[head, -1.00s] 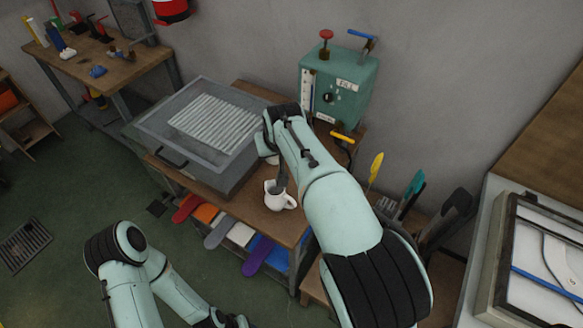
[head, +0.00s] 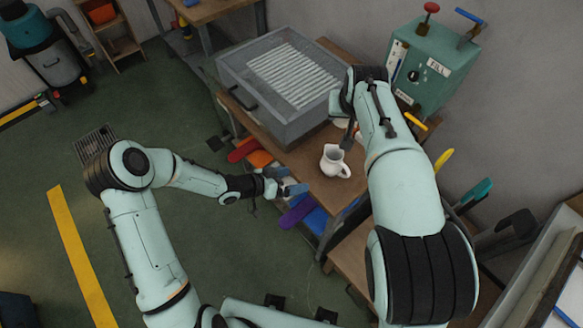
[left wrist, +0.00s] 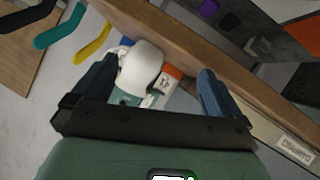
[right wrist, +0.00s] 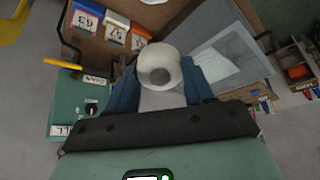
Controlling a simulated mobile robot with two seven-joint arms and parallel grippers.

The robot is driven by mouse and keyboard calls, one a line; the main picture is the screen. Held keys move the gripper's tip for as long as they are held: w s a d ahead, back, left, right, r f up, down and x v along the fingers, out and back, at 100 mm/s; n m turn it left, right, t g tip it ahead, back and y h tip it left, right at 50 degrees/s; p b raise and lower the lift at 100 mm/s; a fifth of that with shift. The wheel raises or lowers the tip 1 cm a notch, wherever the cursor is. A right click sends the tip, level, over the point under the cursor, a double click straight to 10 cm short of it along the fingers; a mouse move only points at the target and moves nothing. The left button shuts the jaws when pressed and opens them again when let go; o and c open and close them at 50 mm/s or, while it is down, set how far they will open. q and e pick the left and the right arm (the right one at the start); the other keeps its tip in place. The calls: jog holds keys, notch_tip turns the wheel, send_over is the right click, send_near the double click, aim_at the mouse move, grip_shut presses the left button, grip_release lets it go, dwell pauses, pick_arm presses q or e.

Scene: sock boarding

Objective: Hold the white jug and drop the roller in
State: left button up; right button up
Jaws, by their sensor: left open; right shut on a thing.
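The white jug (head: 334,163) stands upright on the wooden table near its front edge, handle to the right. My left gripper (head: 287,188) is open and empty at the table's front edge, left of the jug and apart from it. In the left wrist view the jug (left wrist: 142,68) shows between the open fingers. My right gripper (head: 348,134) is shut above the jug's far side.
A grey-framed box with a ribbed white top (head: 292,72) stands left of the jug. A teal machine (head: 432,68) marked FILL stands behind the right gripper. Coloured boards, one purple (head: 297,213), stick out below the table's front edge. Open floor lies left.

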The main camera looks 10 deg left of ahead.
aim_at(322, 166)
pick_arm(q)
notch_tip(322, 166, up, 4)
jog(key=w+m+h, duration=0.1)
jog(key=w+m, duration=0.1)
jog(key=m, duration=0.1)
jog(key=x, duration=1.1)
jog(key=shift+s+d, duration=0.2)
jog(key=shift+d, duration=0.4)
